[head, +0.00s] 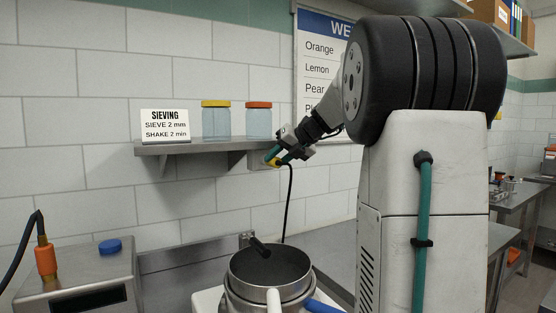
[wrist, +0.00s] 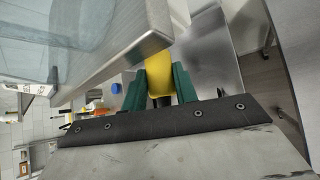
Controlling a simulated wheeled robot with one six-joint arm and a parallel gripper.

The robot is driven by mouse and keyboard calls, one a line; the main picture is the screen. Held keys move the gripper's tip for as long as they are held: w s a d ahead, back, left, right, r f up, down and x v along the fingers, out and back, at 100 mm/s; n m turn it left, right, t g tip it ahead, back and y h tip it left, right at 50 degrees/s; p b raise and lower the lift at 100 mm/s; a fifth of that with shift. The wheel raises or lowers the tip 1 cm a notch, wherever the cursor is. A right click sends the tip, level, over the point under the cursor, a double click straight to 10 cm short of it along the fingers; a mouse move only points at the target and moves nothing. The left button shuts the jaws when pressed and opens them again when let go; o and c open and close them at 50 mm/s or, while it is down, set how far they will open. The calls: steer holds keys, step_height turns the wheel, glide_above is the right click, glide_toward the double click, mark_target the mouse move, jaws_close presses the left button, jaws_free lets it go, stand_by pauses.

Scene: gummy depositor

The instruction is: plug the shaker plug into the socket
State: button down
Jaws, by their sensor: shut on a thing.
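My gripper (head: 279,157) is beside the right end of the wall shelf in the head view, its green fingers shut on the yellow shaker plug (head: 273,162). A black cord hangs from the plug down behind the metal pot. In the wrist view the yellow plug (wrist: 181,14) sits between the two green fingers of my gripper (wrist: 159,88), close to the shelf's metal edge. I cannot make out the socket in either view. Whether the plug touches anything besides the fingers cannot be told.
The metal shelf (head: 190,148) holds a sign (head: 165,125), a yellow-lidded jar (head: 216,120) and an orange-lidded jar (head: 259,121). Below stand a metal pot (head: 238,290) and a steel unit (head: 85,274) with an orange connector (head: 46,260) and a blue cap (head: 110,246).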

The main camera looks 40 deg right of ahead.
steer(key=c, duration=1)
jaws_free()
steer(key=v, duration=0.7)
steer(key=shift+s+r, duration=0.2)
steer(key=shift+s, duration=0.15)
